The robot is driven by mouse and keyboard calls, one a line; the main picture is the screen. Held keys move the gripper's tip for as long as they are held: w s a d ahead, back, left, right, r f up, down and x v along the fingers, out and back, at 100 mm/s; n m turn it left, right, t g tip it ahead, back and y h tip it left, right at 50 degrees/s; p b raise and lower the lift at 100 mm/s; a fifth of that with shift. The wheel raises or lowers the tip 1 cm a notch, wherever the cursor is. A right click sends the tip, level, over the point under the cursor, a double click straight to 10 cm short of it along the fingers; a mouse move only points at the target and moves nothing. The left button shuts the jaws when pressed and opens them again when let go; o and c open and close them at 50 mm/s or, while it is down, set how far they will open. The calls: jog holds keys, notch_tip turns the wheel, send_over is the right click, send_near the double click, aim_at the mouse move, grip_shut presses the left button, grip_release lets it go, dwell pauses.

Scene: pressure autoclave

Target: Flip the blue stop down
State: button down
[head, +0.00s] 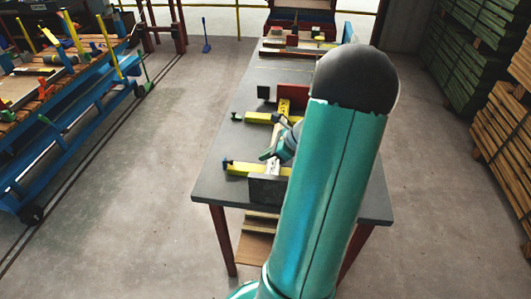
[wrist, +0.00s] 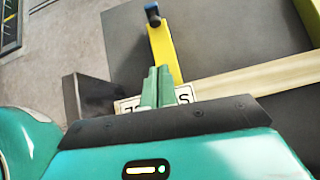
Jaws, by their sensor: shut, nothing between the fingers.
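A small dark blue stop (wrist: 153,14) stands at the far end of a yellow bar (wrist: 165,50) in the wrist view. In the head view the same kind of blue piece (head: 226,163) sits at the left end of the nearest yellow bar (head: 245,169). My gripper (wrist: 157,72) is shut and empty, its green fingertips together at the near end of the yellow bar, short of the stop. In the head view my gripper (head: 267,154) is above the bar, right of the blue piece. I cannot tell whether the fingers touch anything.
A white lettered plate (wrist: 183,94) lies behind my fingers, with a pale wooden strip (wrist: 265,77) to the right. A dark upright block (wrist: 90,97) stands at left. Another yellow bar (head: 257,117) lies farther along the grey table (head: 222,150).

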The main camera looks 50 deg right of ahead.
jog(key=x, duration=0.7)
jog(key=shift+w+a+r, duration=0.1)
jog(key=shift+w+a, duration=0.15)
jog(key=shift+w, duration=0.35)
jog(key=shift+w+a+r, duration=0.1)
jog(key=shift+w+a, duration=0.15)
jog(key=shift+w, duration=0.4)
jog(key=shift+w+a, duration=0.25)
jog(key=shift+w, duration=0.3)
